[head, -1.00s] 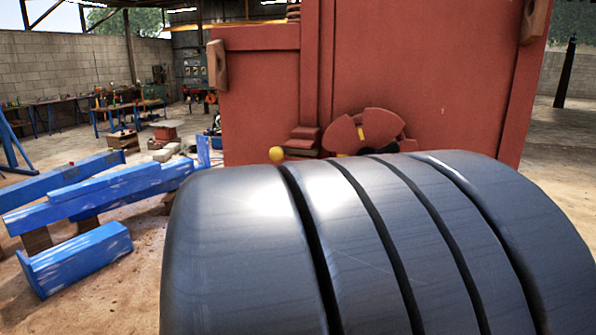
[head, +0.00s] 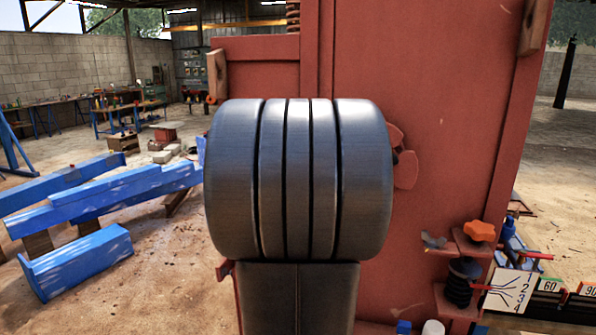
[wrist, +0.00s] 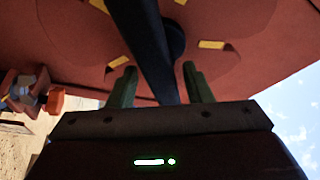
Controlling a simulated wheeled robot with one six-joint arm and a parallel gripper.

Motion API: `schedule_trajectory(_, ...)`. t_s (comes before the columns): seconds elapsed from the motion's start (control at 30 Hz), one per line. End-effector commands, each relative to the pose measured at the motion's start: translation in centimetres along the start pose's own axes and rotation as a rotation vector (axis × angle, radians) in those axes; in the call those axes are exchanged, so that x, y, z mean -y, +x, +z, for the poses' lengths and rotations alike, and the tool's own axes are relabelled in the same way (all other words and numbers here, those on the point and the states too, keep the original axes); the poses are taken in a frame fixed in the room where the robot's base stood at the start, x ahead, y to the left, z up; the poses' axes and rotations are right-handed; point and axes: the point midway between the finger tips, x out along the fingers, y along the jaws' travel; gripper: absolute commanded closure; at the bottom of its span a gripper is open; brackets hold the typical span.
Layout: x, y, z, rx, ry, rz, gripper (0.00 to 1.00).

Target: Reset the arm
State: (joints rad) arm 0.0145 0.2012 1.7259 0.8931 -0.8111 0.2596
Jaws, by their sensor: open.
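My gripper (wrist: 160,78) shows only in the wrist view, with its two greenish fingers apart. A dark bar (wrist: 148,45) crosses the gap between them. I cannot tell whether it touches either finger. Behind it is a red disc (wrist: 215,62) with yellow marks and a dark round hub. In the head view, my dark grooved arm link hides my gripper and most of this disc. Only a red edge of the disc (head: 406,168) shows to the right of the link.
The large red crusher body (head: 430,90) stands close in front. At its lower right are a small shelf with an orange knob (head: 479,231) and a numbered white plate (head: 511,290). Blue beams (head: 75,260) lie on the floor at left. Workbenches stand farther back.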

Motion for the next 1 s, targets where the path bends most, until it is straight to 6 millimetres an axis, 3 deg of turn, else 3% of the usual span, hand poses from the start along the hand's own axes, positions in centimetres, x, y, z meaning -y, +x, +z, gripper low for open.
schedule_trajectory(0.4, 0.04, -0.01, -0.10, -0.001, 0.270, 0.113, 0.55)
schedule_trajectory(1.0, -0.27, -0.34, 0.29, 0.011, 0.305, 0.128, 0.55)
